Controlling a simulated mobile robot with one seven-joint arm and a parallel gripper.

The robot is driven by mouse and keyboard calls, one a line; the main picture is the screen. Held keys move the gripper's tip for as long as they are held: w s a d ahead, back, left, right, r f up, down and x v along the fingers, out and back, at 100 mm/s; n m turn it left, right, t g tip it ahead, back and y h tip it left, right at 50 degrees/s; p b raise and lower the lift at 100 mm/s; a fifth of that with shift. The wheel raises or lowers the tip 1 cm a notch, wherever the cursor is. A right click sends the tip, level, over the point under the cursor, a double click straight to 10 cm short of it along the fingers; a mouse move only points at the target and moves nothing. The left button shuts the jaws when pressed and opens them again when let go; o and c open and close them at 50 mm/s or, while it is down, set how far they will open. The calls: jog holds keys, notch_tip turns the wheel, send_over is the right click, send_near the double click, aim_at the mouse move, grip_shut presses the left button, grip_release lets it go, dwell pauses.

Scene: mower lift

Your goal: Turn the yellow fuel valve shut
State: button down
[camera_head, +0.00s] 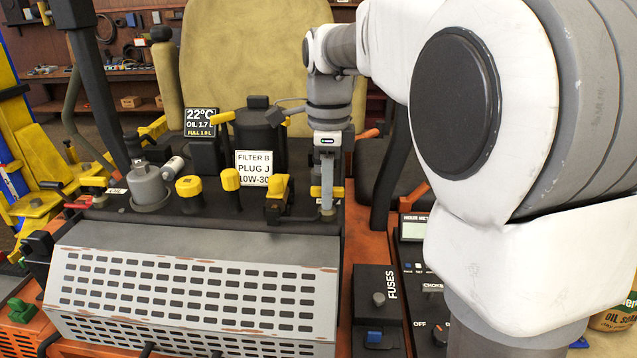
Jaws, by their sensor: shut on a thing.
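The yellow fuel valve (315,191) appears as a small yellow bar handle at the right end of the dark engine deck. My gripper (327,206) points straight down over it and is shut on it. Yellow shows on both sides of the fingers. The fingers hide the middle of the handle, and the valve body below is mostly hidden. A yellow block-shaped part (278,187) on a dark fitting stands just left of my gripper, apart from the fingers.
Yellow caps (189,187) and a grey canister (149,188) stand further left on the deck. A white filter label (253,168) is behind. A perforated grey guard (190,292) lies in front. The fuse box (377,308) is at lower right. My arm covers the right side.

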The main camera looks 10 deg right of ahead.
dwell(0.4)
jog(key=c, duration=0.9)
grip_release()
jog(key=shift+o, duration=0.2)
jog(key=shift+r, duration=0.1)
notch_tip(320, 180, up, 17)
jog(key=p, duration=0.1)
jog(key=shift+p, duration=0.35)
jog(key=shift+r, duration=0.1)
jog(key=s+f+n+t+b, duration=0.2)
jog(key=s+f+n+b, duration=0.1)
jog(key=s+f+n, duration=0.7)
jog(key=s+f+n+t+b, duration=0.3)
jog(key=s+f+n, duration=0.6)
jog(key=f, duration=0.6)
jog(key=shift+s+f+n+t, duration=0.2)
jog(key=shift+s+n+t, duration=0.15)
jog(key=shift+n, duration=0.85)
